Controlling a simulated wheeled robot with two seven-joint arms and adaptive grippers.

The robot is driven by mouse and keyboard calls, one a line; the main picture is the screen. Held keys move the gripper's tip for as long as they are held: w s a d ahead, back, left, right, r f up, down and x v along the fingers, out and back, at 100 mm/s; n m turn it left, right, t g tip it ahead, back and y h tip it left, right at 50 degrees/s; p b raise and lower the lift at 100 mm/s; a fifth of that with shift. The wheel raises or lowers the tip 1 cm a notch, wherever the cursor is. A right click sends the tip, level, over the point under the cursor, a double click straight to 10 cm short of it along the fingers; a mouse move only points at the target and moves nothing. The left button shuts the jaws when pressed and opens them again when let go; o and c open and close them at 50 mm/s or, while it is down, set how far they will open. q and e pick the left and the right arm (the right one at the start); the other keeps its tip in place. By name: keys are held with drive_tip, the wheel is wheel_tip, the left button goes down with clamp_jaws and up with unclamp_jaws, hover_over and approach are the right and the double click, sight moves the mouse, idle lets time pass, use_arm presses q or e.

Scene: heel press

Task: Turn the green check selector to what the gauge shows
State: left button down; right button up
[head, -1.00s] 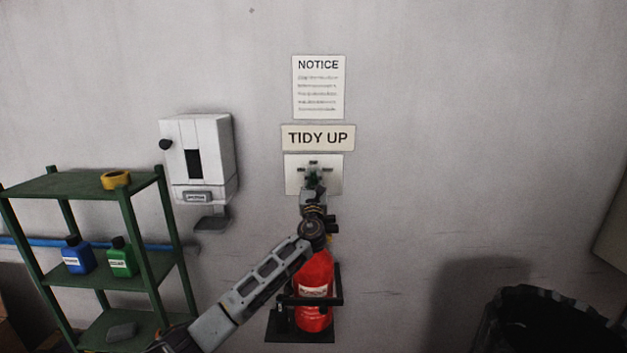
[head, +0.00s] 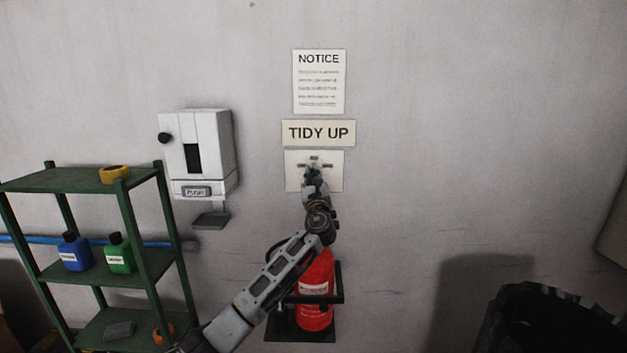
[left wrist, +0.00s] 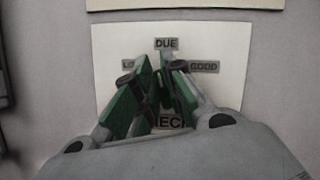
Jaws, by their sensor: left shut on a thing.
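The check selector plate (head: 334,180) is a white panel on the wall below the TIDY UP sign. In the left wrist view, the plate (left wrist: 108,50) has labels DUE at the top, GOOD at right, a partly covered one starting with L at left, and a partly covered CHECK below. The green selector (left wrist: 167,88) is at its centre, largely hidden by my fingers; I cannot tell exactly which label it points to. My left gripper (head: 313,180) is shut on it. My right gripper is not in view. No readable gauge shows.
A red fire extinguisher (head: 315,272) hangs in a bracket below the plate, partly behind my left arm. A white dispenser (head: 213,150) is on the wall at left. A green shelf (head: 60,183) with bottles stands left; a dark bin (head: 545,310) stands lower right. The wall between is clear.

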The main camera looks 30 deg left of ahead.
use_arm(q)
drive_tip(key=shift+s+a+f+n+g+y+b, duration=0.1)
drive_tip(key=shift+n+g+y+b, duration=0.35)
drive_tip(key=shift+n, duration=1.05)
drive_tip(key=shift+w+a+n+g+y+b, duration=0.15)
drive_tip(key=shift+n+g+b, duration=0.6)
drive_tip(key=shift+n, duration=0.75)
drive_tip(key=shift+s+d+f+n+g+y+b, duration=0.15)
drive_tip(key=shift+n+g+y+b, duration=0.2)
drive_tip(key=shift+n+g, duration=0.8)
drive_tip(key=shift+a+r+n+t, duration=0.15)
drive_tip(key=shift+n+t, duration=0.2)
drive_tip(key=shift+n, duration=0.2)
drive_tip(key=c, duration=1.5)
unclamp_jaws()
drive_tip(key=shift+s, duration=0.1)
drive_tip(key=v, duration=1.2)
